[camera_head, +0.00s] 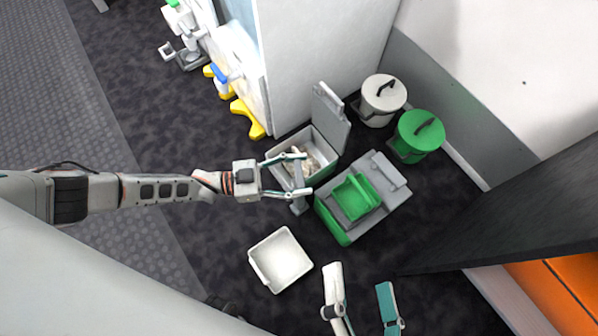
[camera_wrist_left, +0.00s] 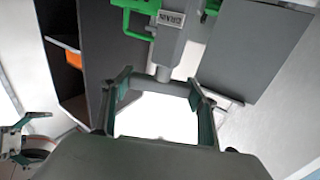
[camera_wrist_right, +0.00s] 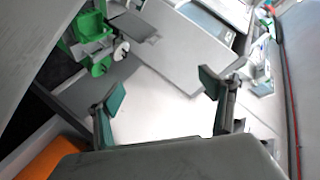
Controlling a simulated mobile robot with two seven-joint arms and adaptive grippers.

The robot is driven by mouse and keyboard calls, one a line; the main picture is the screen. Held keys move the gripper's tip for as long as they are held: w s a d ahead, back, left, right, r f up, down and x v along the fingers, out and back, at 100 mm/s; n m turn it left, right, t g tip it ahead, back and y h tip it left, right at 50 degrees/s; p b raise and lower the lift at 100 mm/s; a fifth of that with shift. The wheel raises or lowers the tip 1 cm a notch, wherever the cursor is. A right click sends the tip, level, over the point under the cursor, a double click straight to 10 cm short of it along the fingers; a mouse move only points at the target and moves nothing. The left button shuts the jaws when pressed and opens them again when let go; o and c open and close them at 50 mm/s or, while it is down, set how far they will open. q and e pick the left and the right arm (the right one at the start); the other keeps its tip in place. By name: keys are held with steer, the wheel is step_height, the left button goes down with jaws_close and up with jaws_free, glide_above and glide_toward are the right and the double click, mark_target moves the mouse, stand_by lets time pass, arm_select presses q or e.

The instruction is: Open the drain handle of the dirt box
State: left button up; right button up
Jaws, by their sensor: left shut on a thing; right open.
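In the left wrist view, the left gripper (camera_wrist_left: 159,82) is shut across a grey bar-shaped drain handle (camera_wrist_left: 150,86), with a finger at each end. A grey labelled pipe (camera_wrist_left: 172,30) meets the bar at its middle. The handle is hard to make out in the head view. My right gripper (camera_head: 358,277) is open and empty at the lower middle, also in its wrist view (camera_wrist_right: 163,90).
A second grey and green box (camera_head: 395,199) stands right of the dirt box. A white tray (camera_head: 282,260) lies on the floor nearer me. A white bin (camera_head: 382,105) and a green bin (camera_head: 408,150) stand behind. A dark panel (camera_head: 510,215) is at right.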

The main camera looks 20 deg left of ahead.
arm_select(q)
steer(key=shift+r, duration=0.1)
arm_select(e)
steer(key=shift+w+r, duration=0.1)
steer(key=shift+r, duration=0.05)
arm_select(q)
steer(key=shift+n+t+y+p, duration=0.5)
steer(key=shift+n+t+y, duration=0.15)
steer(key=shift+t, duration=0.25)
steer(key=shift+n+t+y+p, duration=0.35)
steer(key=shift+n+t+y, duration=0.2)
steer(key=shift+n+t, duration=0.15)
steer(key=shift+n+t+y, duration=0.85)
steer(key=shift+t+y, duration=0.15)
steer(key=shift+n+t+y+p, duration=0.35)
steer(key=shift+n+t+y, duration=0.15)
steer(key=shift+y, duration=0.2)
arm_select(e)
steer(key=d+n, duration=0.2)
steer(key=n, duration=0.1)
steer(key=shift+w+g, duration=0.1)
steer(key=shift+g, duration=0.2)
arm_select(q)
steer(key=o, duration=1.1)
